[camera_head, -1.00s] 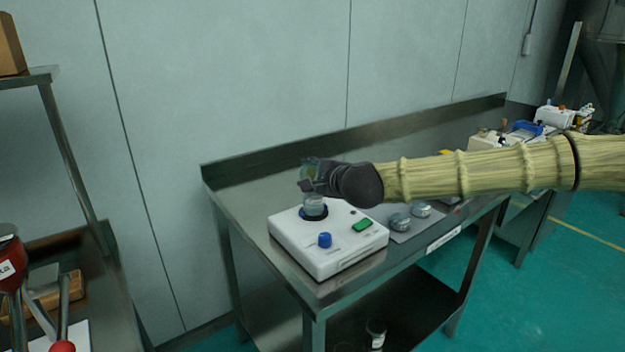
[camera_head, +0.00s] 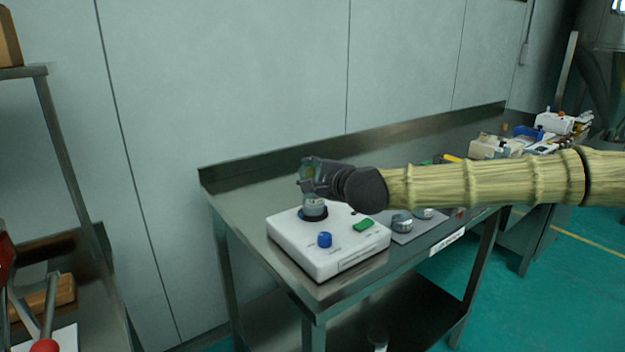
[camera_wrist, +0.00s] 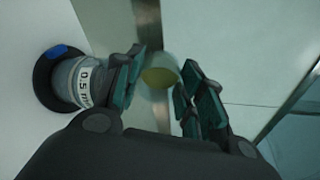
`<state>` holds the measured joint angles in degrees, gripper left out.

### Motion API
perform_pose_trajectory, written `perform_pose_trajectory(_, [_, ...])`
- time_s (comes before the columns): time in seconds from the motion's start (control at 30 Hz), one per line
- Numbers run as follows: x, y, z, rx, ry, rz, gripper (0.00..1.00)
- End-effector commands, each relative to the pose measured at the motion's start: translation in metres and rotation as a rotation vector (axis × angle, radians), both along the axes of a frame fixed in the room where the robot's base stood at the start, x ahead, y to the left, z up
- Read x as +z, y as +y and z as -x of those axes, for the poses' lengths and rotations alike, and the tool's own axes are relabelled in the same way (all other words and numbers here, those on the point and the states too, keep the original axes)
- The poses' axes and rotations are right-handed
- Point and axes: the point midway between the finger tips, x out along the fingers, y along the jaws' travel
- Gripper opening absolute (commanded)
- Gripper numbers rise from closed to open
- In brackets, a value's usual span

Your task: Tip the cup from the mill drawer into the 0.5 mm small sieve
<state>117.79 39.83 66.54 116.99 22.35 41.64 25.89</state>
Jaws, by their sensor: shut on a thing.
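The small sieve labelled 0.5 mm (camera_wrist: 82,82) is a clear-walled cylinder. It stands in the dark round seat of the white sieve machine (camera_head: 290,245), and it also shows in the head view (camera_head: 314,207). My gripper (camera_head: 310,178) is just above the sieve, shut on the cup (camera_wrist: 160,76). The cup is small and see-through, with yellowish matter showing in it. In the wrist view the cup is between my finger pads, to the right of the sieve. My dark fingers partly hide the cup in the head view, so its exact tilt is hard to tell.
The machine has a blue knob (camera_head: 324,240) and a green button (camera_head: 364,225). Two metal round pieces (camera_head: 402,223) stand on a grey mat to its right, below my arm. The steel table (camera_head: 250,190) has a raised back edge near the wall. More equipment (camera_head: 495,147) stands farther right.

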Motion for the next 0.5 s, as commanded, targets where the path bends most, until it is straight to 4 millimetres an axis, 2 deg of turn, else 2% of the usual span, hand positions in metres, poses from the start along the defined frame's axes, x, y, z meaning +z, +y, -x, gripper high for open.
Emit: perform_pose_trajectory(0.5, [-0.0031,-0.0005,0.0009,0.0,-0.038,-0.028,0.17])
